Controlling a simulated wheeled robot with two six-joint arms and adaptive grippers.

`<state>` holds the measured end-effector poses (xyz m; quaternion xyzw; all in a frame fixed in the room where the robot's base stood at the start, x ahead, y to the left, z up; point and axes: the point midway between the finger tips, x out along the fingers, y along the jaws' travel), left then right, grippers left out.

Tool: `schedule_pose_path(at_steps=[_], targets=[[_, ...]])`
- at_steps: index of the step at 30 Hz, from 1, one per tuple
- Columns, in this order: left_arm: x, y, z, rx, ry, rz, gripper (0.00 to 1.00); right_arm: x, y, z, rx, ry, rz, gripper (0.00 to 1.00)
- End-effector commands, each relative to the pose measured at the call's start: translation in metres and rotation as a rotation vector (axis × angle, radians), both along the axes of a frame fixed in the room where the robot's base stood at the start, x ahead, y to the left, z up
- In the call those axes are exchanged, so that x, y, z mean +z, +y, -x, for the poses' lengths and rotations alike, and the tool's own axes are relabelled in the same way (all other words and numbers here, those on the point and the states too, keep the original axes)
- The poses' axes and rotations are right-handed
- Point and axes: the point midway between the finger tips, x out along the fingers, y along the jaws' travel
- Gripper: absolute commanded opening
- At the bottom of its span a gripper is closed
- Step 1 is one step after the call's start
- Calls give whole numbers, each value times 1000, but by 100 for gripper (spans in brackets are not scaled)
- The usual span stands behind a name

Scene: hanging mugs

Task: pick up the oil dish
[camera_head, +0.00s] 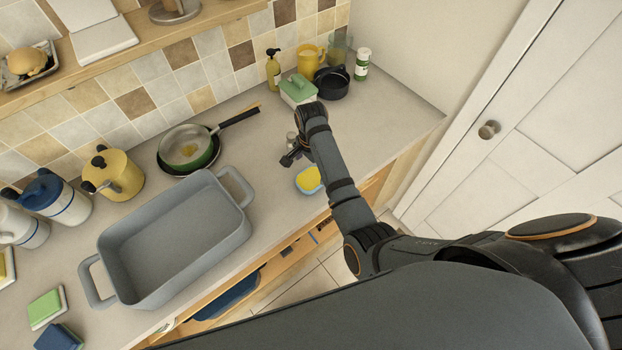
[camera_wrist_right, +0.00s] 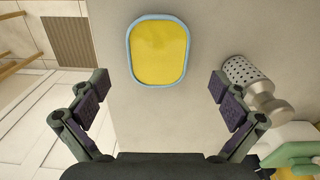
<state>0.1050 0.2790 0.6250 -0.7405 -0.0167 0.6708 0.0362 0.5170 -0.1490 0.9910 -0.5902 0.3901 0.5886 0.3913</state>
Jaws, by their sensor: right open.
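The oil dish (camera_head: 308,180) is a small rounded dish with a light blue rim and yellow inside. In the right wrist view the oil dish (camera_wrist_right: 158,50) lies flat at the top middle. There the right gripper (camera_wrist_right: 158,85) is open, its fingers spread on either side, lower in the picture than the dish. Nothing is between the fingers, and they appear apart from the dish. My left gripper is in neither view.
A perforated metal shaker (camera_wrist_right: 247,78) lies or stands close to the right finger. A green-lidded box (camera_head: 298,90) and a black pot (camera_head: 331,83) are behind. A pan (camera_head: 188,148) and a large grey roasting dish (camera_head: 172,238) are at left. The counter right of the arm is clear.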

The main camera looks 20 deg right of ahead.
Motion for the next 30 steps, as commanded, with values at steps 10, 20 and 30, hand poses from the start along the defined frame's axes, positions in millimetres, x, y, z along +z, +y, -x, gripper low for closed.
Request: schedule_pose_path(at_steps=[10, 20, 30], targets=[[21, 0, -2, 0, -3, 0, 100, -46, 1, 4, 0, 3, 1, 100], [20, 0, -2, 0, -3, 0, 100, -47, 2, 4, 1, 2, 1, 82], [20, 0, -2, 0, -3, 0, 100, -47, 2, 4, 1, 3, 0, 36]])
